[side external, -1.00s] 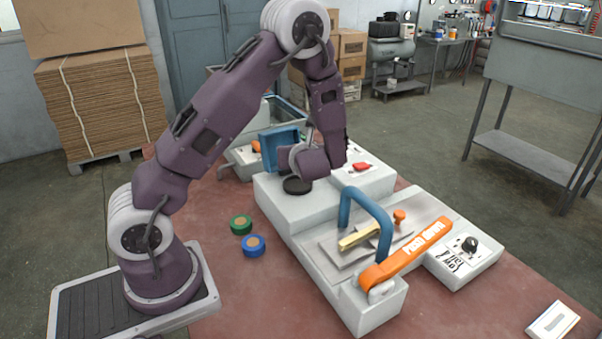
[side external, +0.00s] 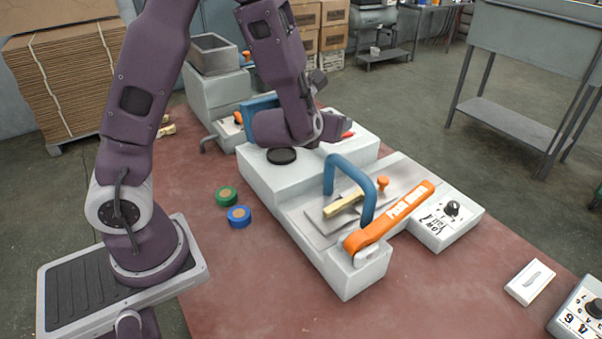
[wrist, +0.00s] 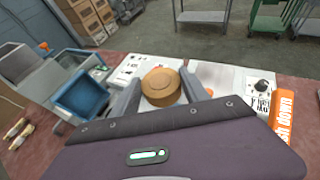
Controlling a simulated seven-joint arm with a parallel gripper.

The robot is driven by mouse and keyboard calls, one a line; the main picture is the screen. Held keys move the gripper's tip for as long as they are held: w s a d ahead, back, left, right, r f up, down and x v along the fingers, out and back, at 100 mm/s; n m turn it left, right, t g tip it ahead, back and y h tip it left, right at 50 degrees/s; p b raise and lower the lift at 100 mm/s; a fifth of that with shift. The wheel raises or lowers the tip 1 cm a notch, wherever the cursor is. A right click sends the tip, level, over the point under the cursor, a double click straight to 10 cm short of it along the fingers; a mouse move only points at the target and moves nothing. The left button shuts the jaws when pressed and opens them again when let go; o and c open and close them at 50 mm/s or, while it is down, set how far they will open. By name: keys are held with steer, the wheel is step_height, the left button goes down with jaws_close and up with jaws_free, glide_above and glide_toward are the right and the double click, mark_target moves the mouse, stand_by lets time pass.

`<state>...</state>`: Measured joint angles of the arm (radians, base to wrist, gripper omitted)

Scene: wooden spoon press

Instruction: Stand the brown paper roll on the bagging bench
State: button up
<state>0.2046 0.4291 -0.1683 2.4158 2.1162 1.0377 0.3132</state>
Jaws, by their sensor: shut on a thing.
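The brown paper roll (wrist: 160,82) shows in the wrist view as a round brown end between the two grey fingers. My gripper (wrist: 162,92) is shut on it. In the side external view my gripper (side external: 328,128) is over the back of the white press base, and my own arm hides the roll there. I cannot tell how far the roll is above the surface. A grey metal bench with a lower shelf (side external: 518,125) stands at the back right; I cannot tell whether it is the bagging bench.
The press has a blue arch handle (side external: 349,178) and an orange push-down lever (side external: 390,217). A blue bin (side external: 259,103) stands behind. Green (side external: 227,196) and blue (side external: 239,216) tape rolls lie on the red table (side external: 278,293). The table's front middle is clear.

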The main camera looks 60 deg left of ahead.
mark_target(282, 158)
steer(key=s+a+f+n+g+y, duration=0.2)
steer(key=a+f+n+g+y, duration=0.15)
steer(key=a, duration=0.45)
steer(key=s+a+f+n+g+y, duration=0.1)
steer(key=a+f+n+g+y, duration=0.2)
steer(key=a, duration=0.5)
steer(key=shift+n+t+h, duration=0.25)
steer(key=shift+n, duration=0.1)
step_height(282, 158, down, 8)
steer(key=shift+s+d+f, duration=0.1)
steer(key=shift+f, duration=0.15)
steer(key=o, duration=1.3)
steer(key=shift+o, duration=0.2)
